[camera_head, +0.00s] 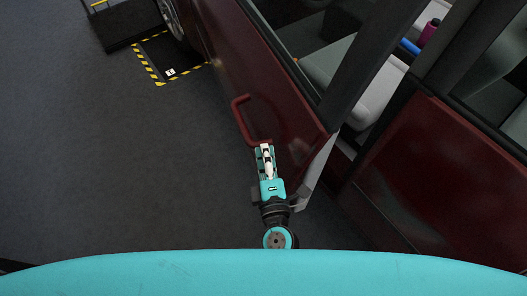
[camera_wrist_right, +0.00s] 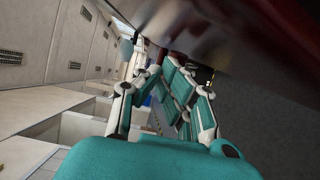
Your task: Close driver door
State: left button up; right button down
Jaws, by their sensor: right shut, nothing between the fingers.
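The driver door (camera_head: 285,115) is dark red and stands ajar in the head view. A gap with pale trim shows between its rear edge and the car body (camera_head: 440,170). A red handle (camera_head: 240,118) sticks out from the door's outer face. My right gripper (camera_head: 265,148) is at the handle's lower end, close to the door's outer side. I cannot tell whether it touches the handle. Its fingers also show in the right wrist view (camera_wrist_right: 168,85), drawn together with nothing seen between them, beneath a dark reddish surface. My left gripper is not in view.
A yellow-and-black striped floor marking (camera_head: 153,72) lies by the front wheel (camera_head: 170,18), next to a dark platform (camera_head: 125,22). The grey floor left of the door is clear.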

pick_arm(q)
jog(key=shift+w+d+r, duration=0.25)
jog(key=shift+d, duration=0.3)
pick_arm(e)
jog(key=w+d, duration=0.5)
jog(key=d, duration=0.7)
jog(key=shift+w+d+r, duration=0.15)
jog(key=shift+w+d, duration=0.05)
jog(key=shift+d, duration=0.15)
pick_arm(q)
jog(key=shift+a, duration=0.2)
